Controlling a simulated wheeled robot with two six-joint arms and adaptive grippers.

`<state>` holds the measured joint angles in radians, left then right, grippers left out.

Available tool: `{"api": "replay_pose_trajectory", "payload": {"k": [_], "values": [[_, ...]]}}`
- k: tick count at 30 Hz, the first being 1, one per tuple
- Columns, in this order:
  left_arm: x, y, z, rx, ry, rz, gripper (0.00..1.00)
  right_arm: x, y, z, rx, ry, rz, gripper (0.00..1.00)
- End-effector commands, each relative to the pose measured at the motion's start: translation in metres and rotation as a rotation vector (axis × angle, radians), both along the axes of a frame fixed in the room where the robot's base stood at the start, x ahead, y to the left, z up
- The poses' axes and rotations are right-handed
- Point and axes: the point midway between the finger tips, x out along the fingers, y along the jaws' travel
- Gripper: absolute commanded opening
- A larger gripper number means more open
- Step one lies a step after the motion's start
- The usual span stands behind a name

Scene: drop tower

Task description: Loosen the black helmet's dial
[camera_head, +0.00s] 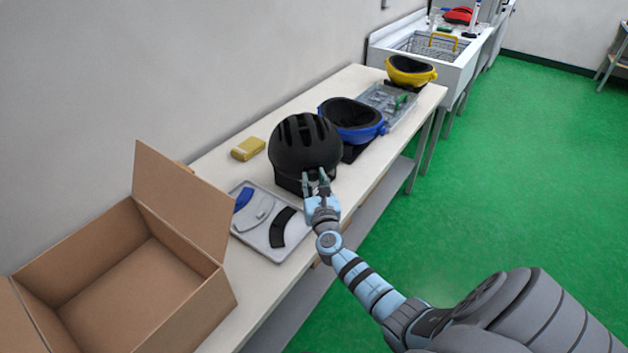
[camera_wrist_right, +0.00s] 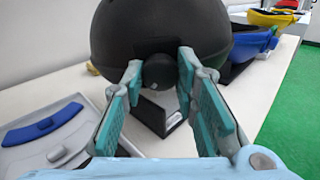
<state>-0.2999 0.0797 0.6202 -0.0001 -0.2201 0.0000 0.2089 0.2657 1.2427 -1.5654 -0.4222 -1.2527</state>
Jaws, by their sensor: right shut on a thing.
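The black helmet (camera_head: 304,143) sits on a black stand (camera_head: 289,183) on the white table, its vented top up. It fills the top of the right wrist view (camera_wrist_right: 160,28). Its round black dial (camera_wrist_right: 158,74) is at the rim's near side, between my right fingers. My right gripper (camera_head: 317,177) reaches in from the lower right and is shut on the dial, with teal pads on either side of it. In the head view the fingers largely hide the dial. My left gripper is not in view.
A grey tray (camera_head: 246,235) with blue, grey and black pads lies left of the helmet. An open cardboard box (camera_head: 120,269) stands at the near end. A yellow block (camera_head: 248,149) lies behind. Blue (camera_head: 352,118) and yellow (camera_head: 411,71) upturned helmets stand farther along.

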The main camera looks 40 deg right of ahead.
Motion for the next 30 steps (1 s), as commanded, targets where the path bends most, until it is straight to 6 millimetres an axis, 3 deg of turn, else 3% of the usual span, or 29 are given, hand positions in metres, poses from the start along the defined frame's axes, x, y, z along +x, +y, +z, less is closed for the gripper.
{"api": "replay_pose_trajectory", "payload": {"k": [30], "values": [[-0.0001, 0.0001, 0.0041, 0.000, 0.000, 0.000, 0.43, 0.0000, -0.0001, 0.0003, -0.119, 0.064, -0.001, 0.00]]}}
